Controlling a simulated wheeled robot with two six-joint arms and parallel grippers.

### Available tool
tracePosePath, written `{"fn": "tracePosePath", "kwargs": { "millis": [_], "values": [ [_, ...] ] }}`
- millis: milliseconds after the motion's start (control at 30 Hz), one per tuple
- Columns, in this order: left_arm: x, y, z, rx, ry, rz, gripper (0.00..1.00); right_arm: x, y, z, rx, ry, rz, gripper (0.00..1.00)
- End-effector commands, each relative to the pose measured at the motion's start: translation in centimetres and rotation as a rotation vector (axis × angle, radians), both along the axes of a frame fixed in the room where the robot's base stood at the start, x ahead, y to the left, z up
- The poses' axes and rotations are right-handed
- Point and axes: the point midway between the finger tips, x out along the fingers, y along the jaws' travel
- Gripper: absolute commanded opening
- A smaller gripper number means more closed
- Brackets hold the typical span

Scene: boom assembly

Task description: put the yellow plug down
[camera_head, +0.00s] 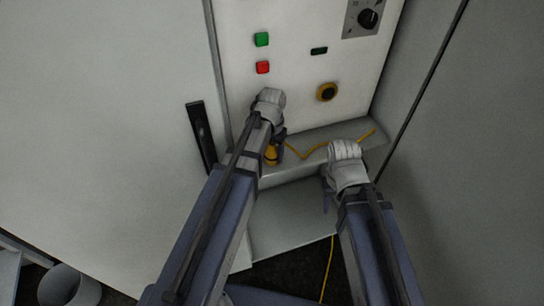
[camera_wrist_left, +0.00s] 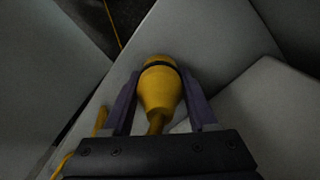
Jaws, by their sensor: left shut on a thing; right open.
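The yellow plug (camera_wrist_left: 160,88) with a dark band sits between the two fingers of my left gripper (camera_wrist_left: 160,100) in the left wrist view. The fingers are shut on it. In the head view the plug (camera_head: 271,153) shows just below my left gripper (camera_head: 277,142), close to the grey ledge (camera_head: 290,168) under the panel. I cannot tell whether the plug touches the ledge. A yellow cable (camera_head: 330,146) runs along the ledge from near the plug to the right. My right gripper (camera_head: 327,192) is open near the ledge's front edge; its fingertips are partly hidden by the wrist.
The white panel carries a green button (camera_head: 262,39), a red button (camera_head: 263,67), a yellow-ringed round socket (camera_head: 327,92) and a black dial (camera_head: 368,18). A dark handle (camera_head: 201,137) is on the left door. A grey wall stands at the right. The ledge between my grippers holds only cable.

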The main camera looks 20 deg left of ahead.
Motion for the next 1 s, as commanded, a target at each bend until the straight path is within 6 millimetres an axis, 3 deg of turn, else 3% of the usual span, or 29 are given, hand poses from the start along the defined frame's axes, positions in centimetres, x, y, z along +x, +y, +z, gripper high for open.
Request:
{"fn": "tracePosePath", "kwargs": {
  "millis": [200, 233, 467, 800, 1000],
  "values": [
    [0.0, 0.0, -0.2, 0.0, 0.0, 0.0, 0.0, 0.0, 0.0, -0.2, 0.0, 0.0, 0.0, 0.5],
    [0.0, 0.0, -0.1, 0.0, 0.0, 0.0, 0.61, 0.0, 0.0, -0.1, 0.0, 0.0, 0.0, 0.5],
    [0.0, 0.0, 0.0, 0.0, 0.0, 0.0, 0.87, 0.0, 0.0, -0.1, 0.0, 0.0, 0.0, 0.5],
    [0.0, 0.0, 0.1, 0.0, 0.0, 0.0, 0.89, 0.0, 0.0, 0.1, 0.0, 0.0, 0.0, 0.5],
    [0.0, 0.0, 1.3, 0.0, 0.0, 0.0, 0.89, 0.0, 0.0, 1.3, 0.0, 0.0, 0.0, 0.5]
  ]
}}
